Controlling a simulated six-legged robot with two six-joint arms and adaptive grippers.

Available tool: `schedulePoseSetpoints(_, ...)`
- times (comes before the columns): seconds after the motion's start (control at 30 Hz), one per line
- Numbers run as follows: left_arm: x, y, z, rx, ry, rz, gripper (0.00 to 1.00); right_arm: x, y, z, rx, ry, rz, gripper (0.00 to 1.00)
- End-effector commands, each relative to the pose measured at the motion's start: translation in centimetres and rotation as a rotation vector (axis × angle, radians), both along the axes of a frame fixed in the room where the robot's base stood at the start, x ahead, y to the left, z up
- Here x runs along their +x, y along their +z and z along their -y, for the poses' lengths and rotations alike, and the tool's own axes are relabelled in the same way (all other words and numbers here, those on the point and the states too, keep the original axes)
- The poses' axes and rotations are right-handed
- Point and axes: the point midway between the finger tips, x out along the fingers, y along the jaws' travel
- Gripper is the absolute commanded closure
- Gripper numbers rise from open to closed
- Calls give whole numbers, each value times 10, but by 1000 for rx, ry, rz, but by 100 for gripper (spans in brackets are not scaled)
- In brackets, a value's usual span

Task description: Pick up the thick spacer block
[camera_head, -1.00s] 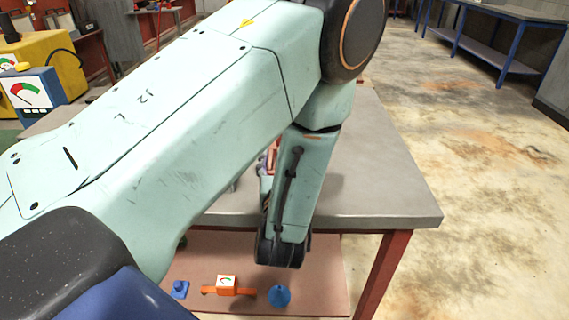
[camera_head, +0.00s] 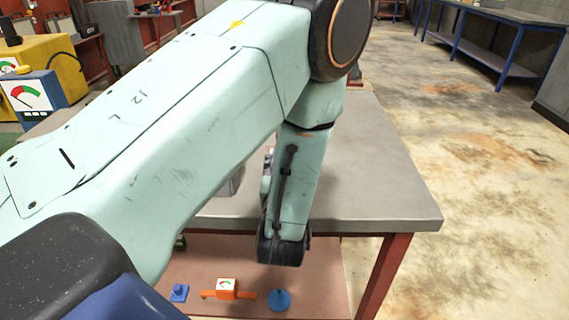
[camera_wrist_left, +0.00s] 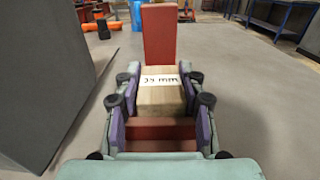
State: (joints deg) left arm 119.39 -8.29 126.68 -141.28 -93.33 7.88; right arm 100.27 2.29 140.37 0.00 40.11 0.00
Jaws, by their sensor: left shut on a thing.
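In the left wrist view, a tan block (camera_wrist_left: 162,95) with a white label sits between the purple pads of my left gripper (camera_wrist_left: 160,103). The label's marking looks like "34 mm". The gripper is shut on this block. A red upright piece (camera_wrist_left: 160,35) stands just beyond the block, and a red piece (camera_wrist_left: 158,130) shows below it on the near side. I cannot tell whether the red parts touch the block. In the head view, my left arm hides the block and most of the gripper. My right gripper is in neither view.
The grey tabletop (camera_head: 370,170) is clear to the right. A dark grey box-like wall (camera_wrist_left: 45,85) rises close on the left in the wrist view. A lower shelf (camera_head: 325,270) holds small blue and orange parts, including an orange gauge (camera_head: 227,289).

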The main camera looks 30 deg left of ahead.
Motion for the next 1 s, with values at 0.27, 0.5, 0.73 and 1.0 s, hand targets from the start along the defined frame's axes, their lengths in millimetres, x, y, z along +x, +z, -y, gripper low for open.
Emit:
schedulePoseSetpoints(0.27,0,0,0,1,0,1,93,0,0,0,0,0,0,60)
schedulePoseSetpoints(0.5,1,24,0,0,-1,4,93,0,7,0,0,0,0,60)
schedulePoseSetpoints(0.73,0,71,0,2,-1,5,93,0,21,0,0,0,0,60)
schedulePoseSetpoints(1.0,0,99,0,0,0,2,93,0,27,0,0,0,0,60)
